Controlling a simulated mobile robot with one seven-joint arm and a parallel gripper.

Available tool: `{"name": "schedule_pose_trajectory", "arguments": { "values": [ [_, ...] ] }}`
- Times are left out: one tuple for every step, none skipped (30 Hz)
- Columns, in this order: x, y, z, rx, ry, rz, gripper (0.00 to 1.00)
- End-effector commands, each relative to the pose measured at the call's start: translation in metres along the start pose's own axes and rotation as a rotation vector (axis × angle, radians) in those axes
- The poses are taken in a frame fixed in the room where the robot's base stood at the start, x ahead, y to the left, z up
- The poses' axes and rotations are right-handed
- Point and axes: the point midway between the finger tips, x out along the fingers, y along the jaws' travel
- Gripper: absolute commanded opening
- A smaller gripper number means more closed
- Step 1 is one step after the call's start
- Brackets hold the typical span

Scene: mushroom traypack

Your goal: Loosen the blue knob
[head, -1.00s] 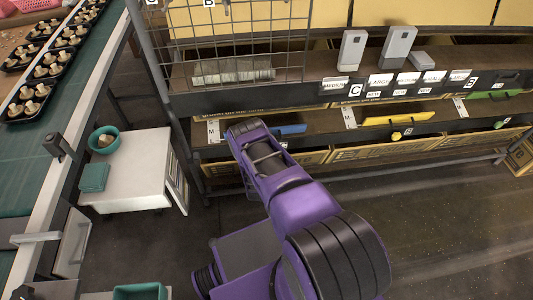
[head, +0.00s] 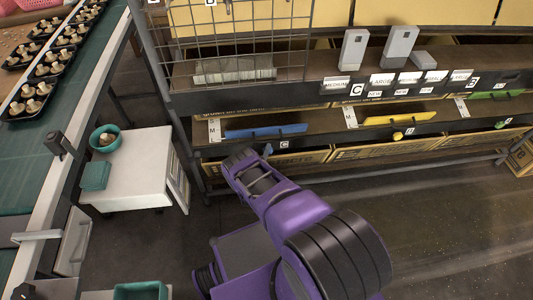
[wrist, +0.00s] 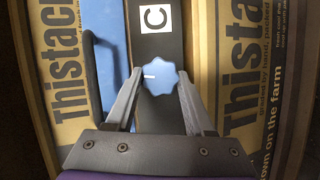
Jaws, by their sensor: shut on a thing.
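The blue knob (wrist: 161,84) is a small lobed dial with a white mark, and the mark points left in the wrist view. It sits on a dark rail (wrist: 157,48) below a white label with the letter C (wrist: 155,19). My gripper (wrist: 159,77) has one finger on each side of the knob and is shut on it. In the head view the knob (head: 267,150) shows as a small blue spot beside the end of my arm, and my fingers are hidden there. A long blue panel with a dark handle (head: 264,131) lies just above it.
Yellow (head: 400,118) and green (head: 495,95) panels sit farther right along the shelf. Cardboard boxes (head: 370,151) line the lower shelf. A wire mesh (head: 240,40) stands above. A white cabinet (head: 135,165) and the conveyor (head: 30,150) are at the left.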

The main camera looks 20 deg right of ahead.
Motion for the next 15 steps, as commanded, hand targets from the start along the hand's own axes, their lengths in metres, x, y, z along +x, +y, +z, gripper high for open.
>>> {"name": "schedule_pose_trajectory", "arguments": {
  "values": [
    [0.0008, 0.0004, 0.0005, -0.004, 0.0, 0.003, 0.0],
    [0.0008, 0.0004, 0.0005, -0.007, 0.0, 0.004, 0.0],
    [0.0008, 0.0004, 0.0005, -0.009, -0.001, 0.004, 0.0],
    [0.0008, 0.0004, 0.0006, -0.01, 0.0, 0.005, 0.0],
    [0.0008, 0.0004, 0.0006, -0.011, -0.001, 0.005, 0.0],
    [0.0008, 0.0004, 0.0006, -0.011, -0.001, 0.005, 0.0],
    [0.0009, 0.0004, 0.0006, -0.011, -0.001, 0.005, 0.0],
    [0.0009, 0.0004, 0.0007, -0.011, -0.001, 0.005, 0.0],
    [0.0009, 0.0005, 0.0007, -0.011, -0.001, 0.005, 0.0],
    [0.0009, 0.0004, 0.0007, -0.011, -0.001, 0.005, 0.0],
    [0.0009, 0.0005, 0.0007, -0.011, -0.001, 0.005, 0.0],
    [0.0009, 0.0005, 0.0007, -0.011, -0.001, 0.005, 0.0],
    [0.0009, 0.0005, 0.0008, -0.011, -0.001, 0.005, 0.0],
    [0.0009, 0.0005, 0.0008, -0.011, -0.001, 0.005, 0.0],
    [0.0009, 0.0005, 0.0008, -0.011, -0.001, 0.005, 0.61]
  ]
}}
